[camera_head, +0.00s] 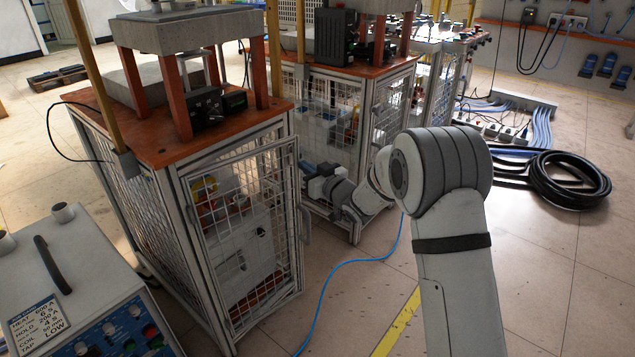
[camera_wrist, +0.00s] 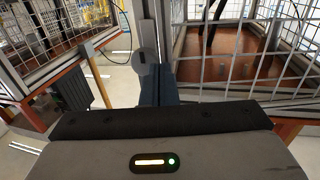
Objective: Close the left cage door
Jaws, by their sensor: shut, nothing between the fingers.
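The left cage door (camera_head: 246,235) is a wire-mesh panel in a pale metal frame on the front of the left cage (camera_head: 125,190). Its right edge stands slightly out from the cage post, so it looks a little ajar. Its curved handle (camera_head: 306,223) is on the right edge. My gripper (camera_head: 308,168) is just right of the door's edge, above the handle level, in front of the second cage. I cannot tell whether it touches the door. In the wrist view, the gripper fingers (camera_wrist: 157,75) are together and empty beside a metal post and mesh.
The second cage (camera_head: 335,110) stands close behind and right of my gripper. A control box (camera_head: 75,280) is at the lower left. A blue cable (camera_head: 340,270) runs along the floor, and a black hose coil (camera_head: 568,180) lies at right. The floor before the door is mostly clear.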

